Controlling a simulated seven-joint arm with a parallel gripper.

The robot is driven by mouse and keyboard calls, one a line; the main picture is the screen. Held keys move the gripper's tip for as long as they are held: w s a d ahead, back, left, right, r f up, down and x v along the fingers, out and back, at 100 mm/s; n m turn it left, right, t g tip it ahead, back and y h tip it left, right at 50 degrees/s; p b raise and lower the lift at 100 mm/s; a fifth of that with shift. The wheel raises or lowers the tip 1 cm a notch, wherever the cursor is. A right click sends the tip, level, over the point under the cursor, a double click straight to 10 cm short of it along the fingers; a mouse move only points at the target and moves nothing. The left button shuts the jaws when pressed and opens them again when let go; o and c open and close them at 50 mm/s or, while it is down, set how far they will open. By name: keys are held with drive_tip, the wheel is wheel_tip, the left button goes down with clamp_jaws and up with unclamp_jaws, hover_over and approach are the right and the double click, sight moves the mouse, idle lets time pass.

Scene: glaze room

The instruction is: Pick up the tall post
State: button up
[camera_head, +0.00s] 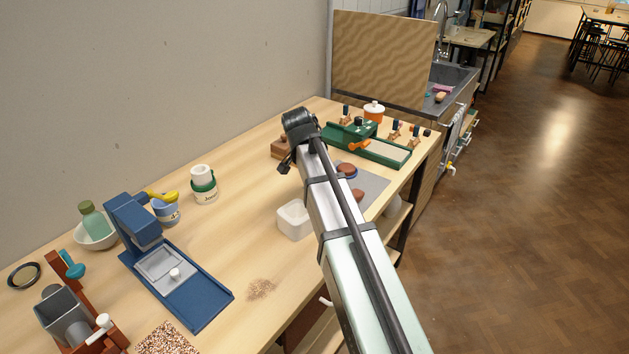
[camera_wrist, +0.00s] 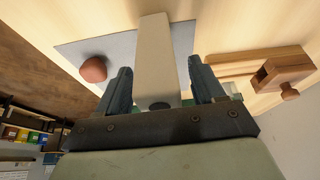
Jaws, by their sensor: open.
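The tall post (camera_wrist: 157,50) is a cream block in the wrist view, with a dark oval on its near end. It stands between the two dark fingers of my gripper (camera_wrist: 161,74), which are open, with a visible gap on each side. The fingers do not appear to touch it. In the head view I cannot make out the post; my arm covers that part of the table.
A grey mat (camera_head: 371,186) lies under my arm, with a reddish rounded piece (camera_wrist: 93,69) on it. A wooden block with a knob (camera_wrist: 284,75) is close on the right. A white square bowl (camera_head: 294,221) and a green device (camera_head: 376,145) stand nearby.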

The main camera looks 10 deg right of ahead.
drive_tip(key=c, duration=1.2)
drive_tip(key=shift+r, duration=0.1)
